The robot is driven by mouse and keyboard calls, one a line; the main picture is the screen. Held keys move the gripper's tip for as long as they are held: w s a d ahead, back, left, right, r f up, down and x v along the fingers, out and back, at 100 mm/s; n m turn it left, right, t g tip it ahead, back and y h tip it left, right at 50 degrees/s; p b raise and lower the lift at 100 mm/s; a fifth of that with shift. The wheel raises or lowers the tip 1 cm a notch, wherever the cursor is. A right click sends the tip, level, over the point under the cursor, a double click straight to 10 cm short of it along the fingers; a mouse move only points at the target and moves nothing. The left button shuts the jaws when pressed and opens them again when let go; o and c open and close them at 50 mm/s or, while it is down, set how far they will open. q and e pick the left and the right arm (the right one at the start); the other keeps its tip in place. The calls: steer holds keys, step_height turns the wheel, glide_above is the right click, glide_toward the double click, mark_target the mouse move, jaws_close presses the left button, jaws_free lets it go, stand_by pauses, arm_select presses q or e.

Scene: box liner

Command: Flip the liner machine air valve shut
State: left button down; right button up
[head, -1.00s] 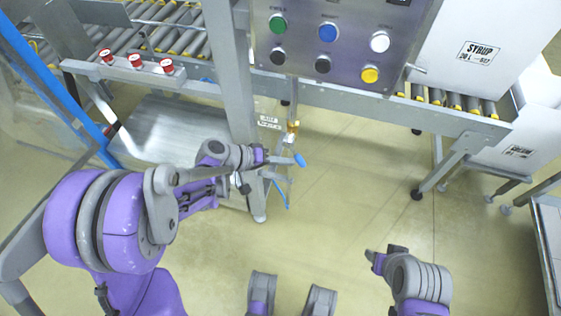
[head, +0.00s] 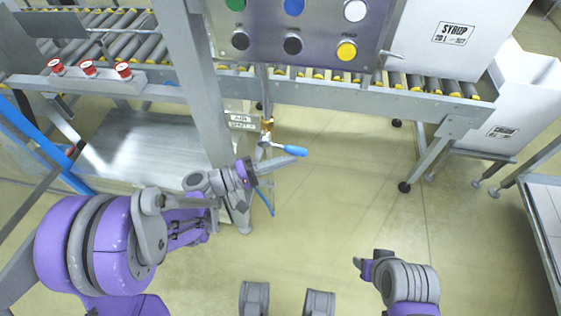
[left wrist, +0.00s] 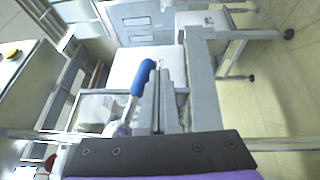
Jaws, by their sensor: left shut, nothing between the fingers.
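The air valve has a brass body (head: 267,124) on a vertical pipe below the button panel. Its blue lever handle (head: 290,150) sticks out to the right, nearly level and sloping slightly down. A label (head: 241,121) sits left of the valve. My left gripper (head: 284,162) is shut and empty, just below the handle in the head view. In the left wrist view the blue handle (left wrist: 143,78) lies just left of the shut fingers (left wrist: 166,98); I cannot tell whether they touch. My right gripper (head: 358,263) is low and well away from the valve; its jaw state is unclear.
The button panel (head: 320,45) overhangs the valve. A frame post (head: 205,90) stands left of it. A blue hose (head: 264,202) hangs below. Red buttons (head: 89,69) line the conveyor at left. A white box (head: 455,40) is at right. Floor right of the valve is clear.

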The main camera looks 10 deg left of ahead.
arm_select(q)
steer(key=shift+d+r, duration=0.35)
steer(key=shift+r, duration=0.15)
arm_select(e)
steer(key=shift+r, duration=0.35)
arm_select(q)
steer(key=shift+r+p, duration=0.1)
steer(key=shift+p, duration=0.2)
steer(key=s+a+f+b, duration=0.2)
steer(key=s+a+f, duration=0.3)
steer(key=a+f, duration=0.2)
steer(key=shift+a, duration=0.8)
arm_select(e)
steer(key=f, duration=0.1)
steer(key=s+a+f, duration=0.1)
steer(key=shift+s+f, duration=0.2)
steer(key=shift+f, duration=0.1)
arm_select(q)
steer(key=shift+f, duration=0.1)
